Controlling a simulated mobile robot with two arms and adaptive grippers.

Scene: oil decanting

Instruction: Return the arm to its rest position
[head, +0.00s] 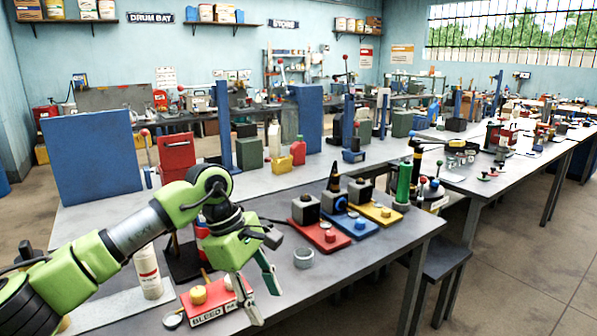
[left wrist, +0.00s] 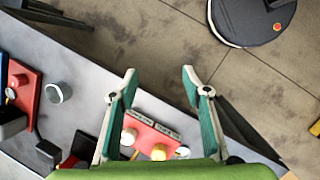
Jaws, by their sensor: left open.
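My left arm comes in from the left in the head view. Its green gripper (head: 262,304) hangs fingers-down at the front edge of the near bench. The gripper is open, with nothing seen between its fingers; both fingers show apart in the left wrist view (left wrist: 159,76). In the left wrist view this red block (left wrist: 152,133) shows between the fingers, farther below. I cannot see my right gripper.
A grey ring (head: 304,258) sits on the bench right of the gripper. Red (head: 320,238), blue (head: 350,222) and yellow (head: 378,214) bases stand behind it. A white bottle (head: 148,272) stands near my forearm. Open floor (head: 500,270) lies right of the bench.

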